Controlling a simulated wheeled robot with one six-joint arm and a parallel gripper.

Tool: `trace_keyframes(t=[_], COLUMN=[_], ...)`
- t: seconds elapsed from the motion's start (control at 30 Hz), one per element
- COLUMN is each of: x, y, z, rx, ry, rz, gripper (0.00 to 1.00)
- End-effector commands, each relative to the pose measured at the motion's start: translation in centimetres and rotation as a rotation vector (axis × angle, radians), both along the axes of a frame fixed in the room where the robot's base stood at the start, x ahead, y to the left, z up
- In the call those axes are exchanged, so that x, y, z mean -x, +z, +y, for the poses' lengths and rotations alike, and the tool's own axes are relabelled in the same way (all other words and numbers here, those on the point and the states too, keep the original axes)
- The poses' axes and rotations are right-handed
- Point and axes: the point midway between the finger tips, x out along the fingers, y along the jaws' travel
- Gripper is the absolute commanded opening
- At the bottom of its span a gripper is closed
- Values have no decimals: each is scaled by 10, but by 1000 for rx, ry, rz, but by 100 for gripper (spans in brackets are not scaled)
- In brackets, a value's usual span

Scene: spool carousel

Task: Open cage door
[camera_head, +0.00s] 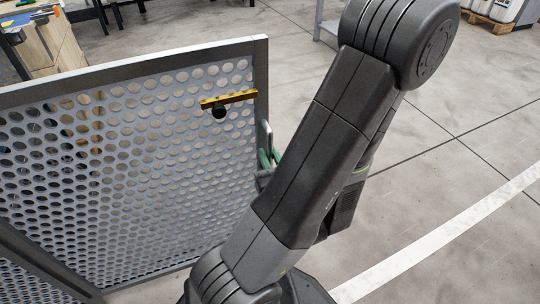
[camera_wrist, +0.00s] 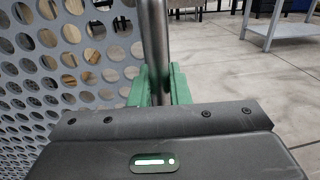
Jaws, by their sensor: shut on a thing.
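The cage door (camera_head: 130,150) is a perforated light-grey panel in a dark frame, filling the left of the head view. It also fills the left of the wrist view (camera_wrist: 60,60). A metal bar handle (camera_wrist: 155,45) stands upright at the door's right edge. My gripper (camera_wrist: 158,88) has green fingers on either side of the handle and is shut on it. In the head view the gripper (camera_head: 268,160) shows at the door's right edge, partly hidden by my arm. A yellow bar with a black knob (camera_head: 219,111) sits on the upper right of the door.
A wooden workbench (camera_head: 45,45) with items stands behind the door at upper left. A grey table (camera_wrist: 290,28) stands far back right. A pallet with containers (camera_head: 500,12) is at far upper right. Open concrete floor with a white line (camera_head: 440,235) lies to the right.

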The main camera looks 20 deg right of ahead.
Motion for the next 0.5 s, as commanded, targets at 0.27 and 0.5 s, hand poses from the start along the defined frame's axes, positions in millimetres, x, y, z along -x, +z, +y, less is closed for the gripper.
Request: trace_keyframes(t=[0.27, 0.5], x=[0, 0], y=[0, 0], z=[0, 0], rx=[0, 0], ry=[-1, -1], rz=[1, 1], gripper=[35, 35])
